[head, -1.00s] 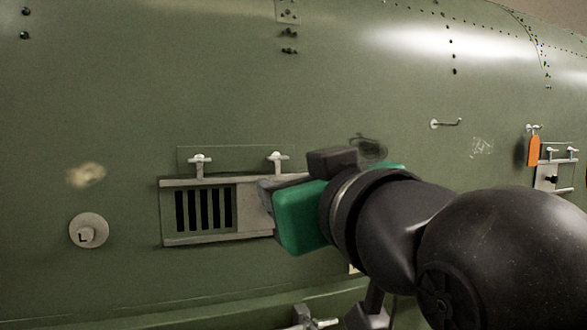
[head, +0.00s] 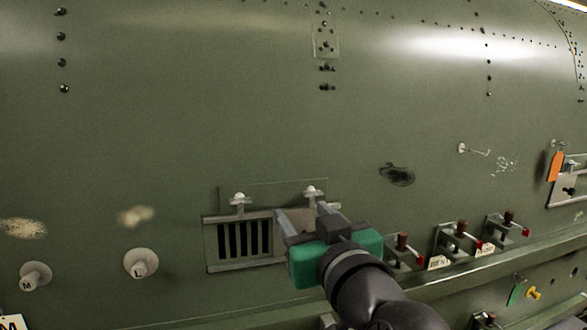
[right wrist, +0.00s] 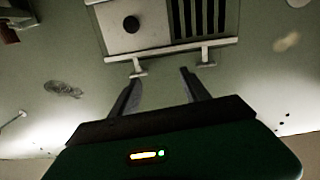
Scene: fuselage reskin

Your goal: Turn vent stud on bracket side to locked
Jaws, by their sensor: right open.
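The vent (head: 210,246) is a grey framed panel with dark slots on the green fuselage skin. Two pale T-headed studs stand at its top edge, the left stud (head: 238,199) and the right stud (head: 312,192), the latter nearer the brackets. My right gripper (head: 303,213) is open and empty in front of the vent's right half, below the right stud. The right wrist view shows the scene inverted: both fingers (right wrist: 161,80) point toward the vent's stud edge, with the bracket-side stud (right wrist: 138,69) near one fingertip and the other stud (right wrist: 205,62) beyond the other. My left gripper is out of view.
Several brackets with red tips (head: 458,238) line the ledge at the right. Round knobs marked L (head: 140,264) and M (head: 35,275) sit left of the vent. An orange tag (head: 555,166) hangs far right.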

